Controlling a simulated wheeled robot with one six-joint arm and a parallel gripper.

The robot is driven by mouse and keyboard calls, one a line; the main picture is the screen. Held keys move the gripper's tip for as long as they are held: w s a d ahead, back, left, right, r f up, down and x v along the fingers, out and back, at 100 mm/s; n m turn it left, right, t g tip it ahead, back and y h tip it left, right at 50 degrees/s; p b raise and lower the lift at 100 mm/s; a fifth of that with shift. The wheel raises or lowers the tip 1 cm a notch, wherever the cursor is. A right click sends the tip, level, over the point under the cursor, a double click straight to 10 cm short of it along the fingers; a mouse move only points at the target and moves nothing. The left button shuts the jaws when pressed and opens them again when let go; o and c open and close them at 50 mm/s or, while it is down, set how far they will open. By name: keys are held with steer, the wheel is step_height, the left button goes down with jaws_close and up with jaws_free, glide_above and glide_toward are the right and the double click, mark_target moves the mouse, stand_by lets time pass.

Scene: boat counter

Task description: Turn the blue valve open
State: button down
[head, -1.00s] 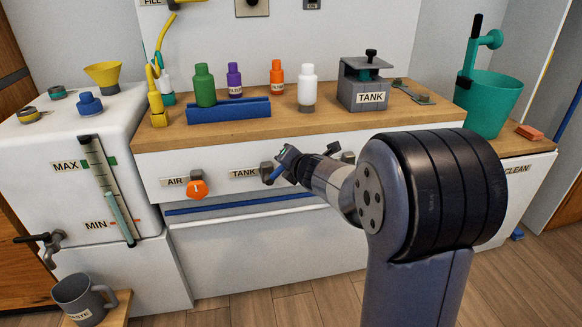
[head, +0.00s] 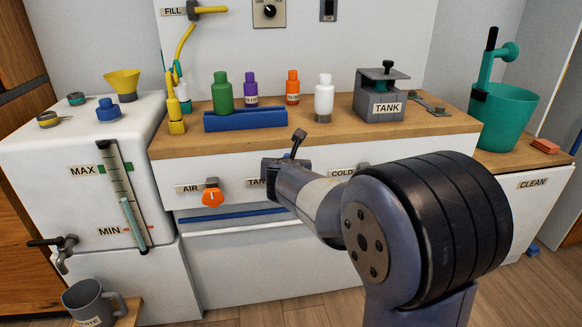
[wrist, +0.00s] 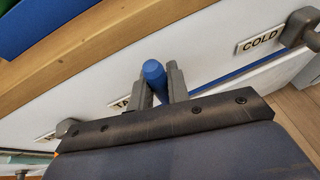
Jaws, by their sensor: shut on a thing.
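The blue valve's handle (wrist: 154,74) shows in the wrist view as a rounded blue bar between my gripper's (wrist: 160,86) two grey fingers, which are shut on it. The valve is on the white counter front, just right of the TANK label (wrist: 119,104), which a finger partly covers. In the head view my gripper (head: 278,170) is against the front panel at the TANK label (head: 256,183) and hides the valve. The valve's body is hidden behind the gripper in both views.
The orange AIR valve (head: 212,197) is to the left. The COLD label (head: 343,171) is to the right, with my arm close in front. A blue rail (head: 232,216) runs below. Bottles and a grey tank box (head: 380,104) stand on the wooden counter above.

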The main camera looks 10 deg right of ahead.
steer(key=shift+a+f, duration=0.15)
steer(key=shift+a, duration=0.1)
stand_by(0.4)
steer(key=c, duration=1.3)
jaws_free()
steer(key=shift+c, duration=0.2)
steer(key=shift+s+a+r, duration=0.1)
steer(key=shift+s+r, duration=0.3)
steer(key=shift+s, duration=0.05)
steer(key=p+v, duration=0.3)
steer(key=v, duration=0.6)
steer(key=shift+s+a, duration=0.2)
steer(key=shift+s, duration=0.2)
steer(key=shift+w, duration=0.1)
